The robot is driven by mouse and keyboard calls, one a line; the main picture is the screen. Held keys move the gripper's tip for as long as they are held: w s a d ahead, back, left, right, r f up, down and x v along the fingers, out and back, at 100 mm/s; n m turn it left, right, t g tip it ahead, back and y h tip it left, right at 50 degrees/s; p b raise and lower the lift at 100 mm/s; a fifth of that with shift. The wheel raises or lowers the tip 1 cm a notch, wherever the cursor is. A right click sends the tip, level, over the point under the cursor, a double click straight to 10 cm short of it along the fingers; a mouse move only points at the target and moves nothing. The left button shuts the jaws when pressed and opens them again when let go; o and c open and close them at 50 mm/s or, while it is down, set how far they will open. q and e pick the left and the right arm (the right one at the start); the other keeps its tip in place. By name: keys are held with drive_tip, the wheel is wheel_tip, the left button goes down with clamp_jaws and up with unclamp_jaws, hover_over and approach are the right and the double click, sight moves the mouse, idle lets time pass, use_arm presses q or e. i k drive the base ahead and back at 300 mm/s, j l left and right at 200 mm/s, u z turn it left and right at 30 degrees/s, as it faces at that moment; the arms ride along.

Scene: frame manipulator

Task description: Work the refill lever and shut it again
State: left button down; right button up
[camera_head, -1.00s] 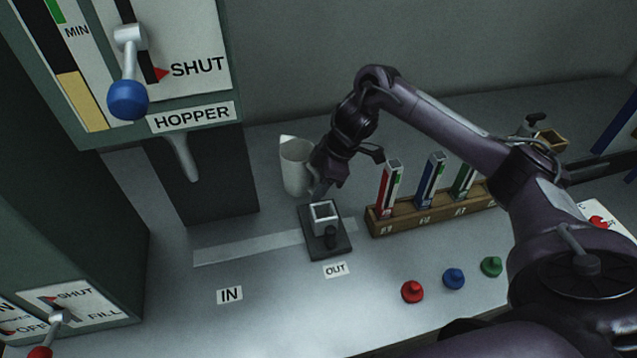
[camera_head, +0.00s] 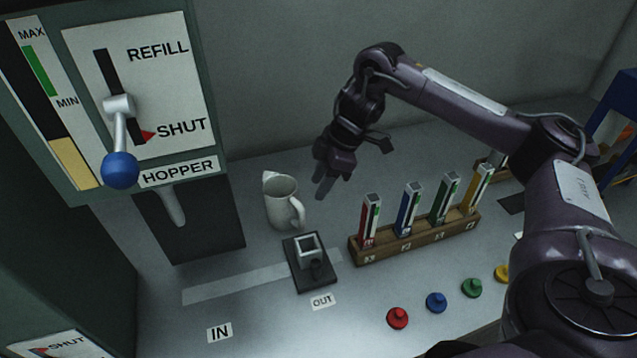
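The refill lever has a grey arm and a blue ball knob (camera_head: 121,170). It is on the white hopper panel (camera_head: 180,85) at upper left, marked REFILL above and SHUT below. Its arm hangs down, with the knob below the red SHUT pointer (camera_head: 148,135). My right gripper (camera_head: 334,191) is empty and points down above the table, to the right of the white jug and well away from the lever. Its fingertips look slightly apart. No gripper touches the lever. My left gripper is not in view.
A white jug (camera_head: 281,205) stands behind a dark block with a square cup (camera_head: 307,250). A wooden rack (camera_head: 415,236) holds coloured tubes, with coloured buttons in front. A hopper spout (camera_head: 172,205) hangs under the panel. The table near the IN label (camera_head: 219,333) is clear.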

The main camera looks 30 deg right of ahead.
sight(119, 170)
drive_tip(key=k+j, duration=0.2)
drive_tip(key=k, duration=0.3)
drive_tip(key=k+j, duration=0.2)
drive_tip(key=k, duration=0.25)
drive_tip(key=k+j, duration=0.15)
drive_tip(key=k, duration=0.35)
